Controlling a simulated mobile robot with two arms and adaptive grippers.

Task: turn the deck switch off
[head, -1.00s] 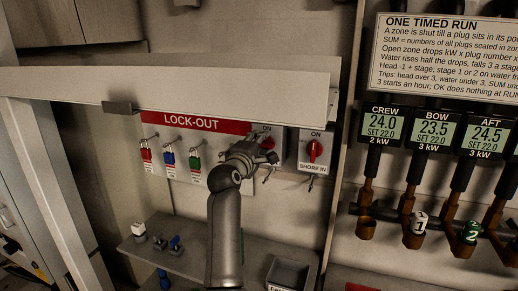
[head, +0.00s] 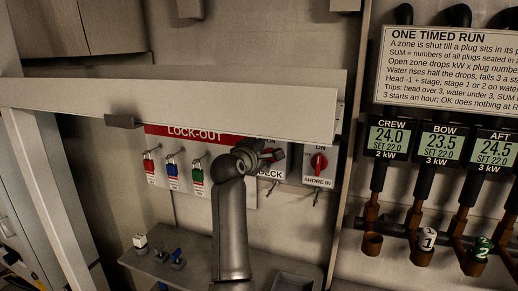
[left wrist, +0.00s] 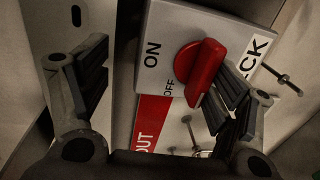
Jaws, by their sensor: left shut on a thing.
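The deck switch is a grey box with a red knob in the head view (head: 272,155), under the white ledge, partly hidden by my left arm. The left wrist view shows the knob (left wrist: 203,64) close up, between the ON and OFF marks. Its long axis lies across the box, one end towards the OFF side. My left gripper (left wrist: 160,90) is at the knob. The right-hand finger touches or nearly touches it; the other finger looks well apart, beside the box. In the head view the gripper (head: 258,156) largely covers the box. My right gripper is out of view.
The shore-in switch (head: 319,163) is close on the right, its knob upright. Red, blue and green padlocks (head: 173,170) hang on the lock-out board to the left. A white ledge (head: 170,108) runs just above. A shelf (head: 195,262) with small parts is below.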

